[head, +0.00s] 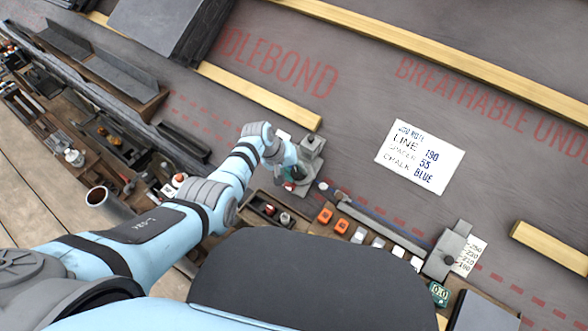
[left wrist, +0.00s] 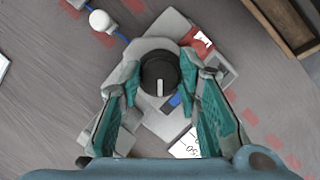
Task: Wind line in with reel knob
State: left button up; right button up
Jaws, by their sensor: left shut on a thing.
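The black reel knob (left wrist: 159,72), round with a white mark line, sits on a grey reel housing (left wrist: 150,48) in the left wrist view. My left gripper (left wrist: 160,78) has its teal fingers on either side of the knob, shut on it. In the head view the housing (head: 311,150) stands on the dark underlay, with my left gripper (head: 292,174) at its lower left; the knob is hidden there by the arm. A white ball (left wrist: 99,20) on a blue line lies close beside the housing in the left wrist view. My right gripper is not in view.
A note card (head: 420,157) reads line 190, spacer 55, chalk blue. A long rail (head: 385,222) runs from near the housing to a grey block (head: 447,250). Orange and white pieces (head: 342,226) lie in front. Wooden battens (head: 260,95) and a trough (head: 88,75) are around.

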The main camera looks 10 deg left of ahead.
pick_arm(q)
jog(key=m+y, duration=0.1)
jog(key=m, duration=0.2)
jog(key=shift+r+p, duration=0.1)
jog(key=shift+p, duration=0.2)
jog(key=shift+m+y+p, duration=0.45)
jog(key=shift+m+y, duration=0.35)
jog(key=shift+m, duration=1.2)
jog(key=o, duration=1.1)
jog(key=shift+r, duration=0.45)
jog(key=v, duration=1.1)
jog(key=shift+s, duration=0.15)
